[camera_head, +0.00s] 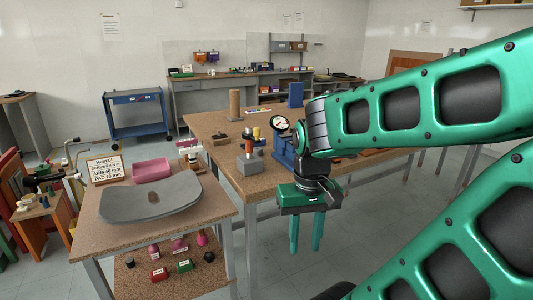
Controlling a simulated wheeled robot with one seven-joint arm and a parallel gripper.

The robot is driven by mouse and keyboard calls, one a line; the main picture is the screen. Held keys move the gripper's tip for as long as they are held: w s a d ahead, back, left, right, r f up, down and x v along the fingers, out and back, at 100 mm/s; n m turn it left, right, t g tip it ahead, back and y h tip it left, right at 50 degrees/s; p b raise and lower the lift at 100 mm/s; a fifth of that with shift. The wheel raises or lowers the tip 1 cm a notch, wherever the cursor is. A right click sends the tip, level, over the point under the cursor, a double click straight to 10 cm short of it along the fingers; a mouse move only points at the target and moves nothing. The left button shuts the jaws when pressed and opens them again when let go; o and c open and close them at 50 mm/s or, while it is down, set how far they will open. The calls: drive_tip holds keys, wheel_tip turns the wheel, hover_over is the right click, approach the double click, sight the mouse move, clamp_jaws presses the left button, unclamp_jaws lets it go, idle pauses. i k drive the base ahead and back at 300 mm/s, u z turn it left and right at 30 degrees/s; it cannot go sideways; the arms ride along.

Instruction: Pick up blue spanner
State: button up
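I cannot pick out a blue spanner in the head view; it may be hidden or too small to tell. My gripper (305,250) is green and points down at the front edge of the large brown workbench (225,128). Its two fingers are apart with nothing between them, so it is open and empty. My arm covers the right part of the bench. A blue vice-like tool (284,150) stands on the bench just behind my gripper, and an upright blue block (296,95) stands farther back.
A smaller table (120,236) at front left bears a grey curved slab (150,203), a pink tray (152,170) and a sign (106,168); small items lie on its lower shelf. A grey block (249,164) and a round dial (279,123) are on the workbench. A blue cart (135,98) stands behind.

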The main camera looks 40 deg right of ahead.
sight(264, 141)
drive_tip(key=k, duration=0.5)
drive_tip(key=z, duration=0.85)
drive_tip(key=i, duration=2)
